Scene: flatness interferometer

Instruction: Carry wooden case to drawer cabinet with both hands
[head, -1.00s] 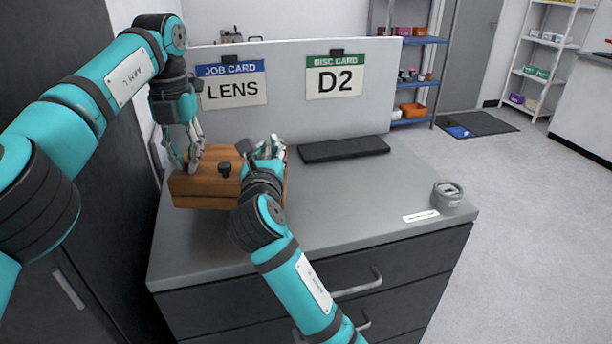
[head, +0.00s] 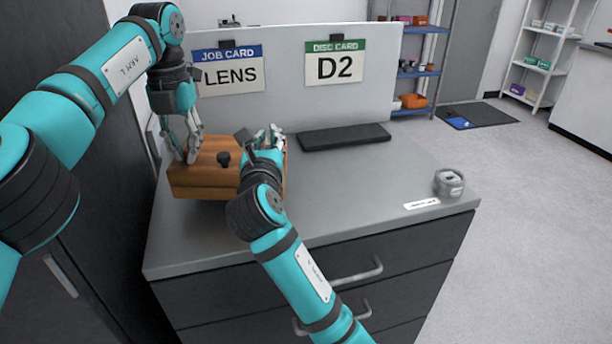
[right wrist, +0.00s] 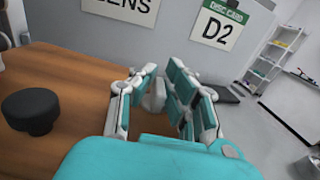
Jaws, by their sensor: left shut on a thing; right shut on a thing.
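The wooden case (head: 200,181), brown with a black knob (head: 224,158) on its lid, is at the back left of the grey top of the drawer cabinet (head: 345,205). I cannot tell whether its underside touches the top. My left gripper (head: 188,153) is shut on the case's left end. My right gripper (head: 267,143) is shut on its right end; my right forearm and hand hide part of that end. In the right wrist view, the case (right wrist: 75,75) fills the left, and the right fingers (right wrist: 160,98) are at its edge.
A white panel with a LENS job card (head: 229,72) and a D2 disc card (head: 335,66) stands behind the top. A dark flat bar (head: 344,137) lies before it. A grey round item (head: 449,183) and a label sit at the right. The top's middle is clear.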

